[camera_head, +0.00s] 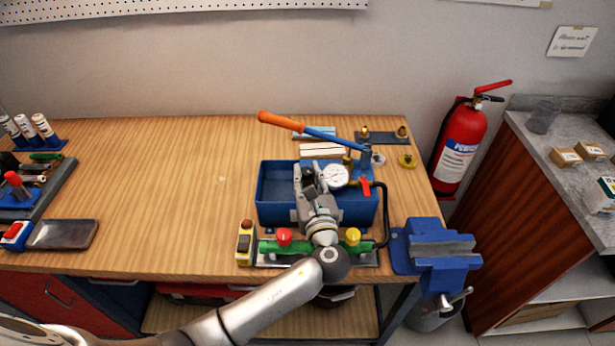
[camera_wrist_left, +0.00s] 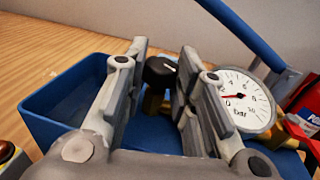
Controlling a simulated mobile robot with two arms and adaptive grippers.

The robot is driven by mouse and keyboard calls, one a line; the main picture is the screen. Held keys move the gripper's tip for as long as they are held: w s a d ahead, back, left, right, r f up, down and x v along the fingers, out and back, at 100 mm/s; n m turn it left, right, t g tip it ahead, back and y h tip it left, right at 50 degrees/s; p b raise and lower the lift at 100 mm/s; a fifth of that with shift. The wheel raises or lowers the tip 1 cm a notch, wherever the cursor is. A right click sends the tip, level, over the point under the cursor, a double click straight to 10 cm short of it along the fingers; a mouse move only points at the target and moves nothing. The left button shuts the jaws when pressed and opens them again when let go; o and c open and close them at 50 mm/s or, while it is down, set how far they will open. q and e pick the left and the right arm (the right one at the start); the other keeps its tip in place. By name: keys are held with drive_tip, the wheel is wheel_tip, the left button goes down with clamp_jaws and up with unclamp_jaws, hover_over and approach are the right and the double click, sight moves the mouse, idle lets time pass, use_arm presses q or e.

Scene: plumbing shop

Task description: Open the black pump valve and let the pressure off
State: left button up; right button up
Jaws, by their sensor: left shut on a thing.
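The blue test pump (camera_head: 268,212) stands on the wooden bench, with a long blue lever ending in an orange grip (camera_head: 281,121). My left gripper (camera_head: 309,172) reaches over the pump's tank from the front. In the left wrist view the black pump valve knob (camera_wrist_left: 160,71) sits between the fingers of my left gripper (camera_wrist_left: 164,62), which are shut on it. My right gripper is not in view.
A red-handled valve (camera_head: 364,185) and black hose are right of the gauge. A green manifold (camera_head: 272,247) with red and yellow knobs lies in front, under my arm. A blue vise (camera_head: 437,247) is at the right bench edge.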

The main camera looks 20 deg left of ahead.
use_arm(q)
drive_tip(key=o, duration=0.8)
drive_tip(key=shift+h, duration=0.3)
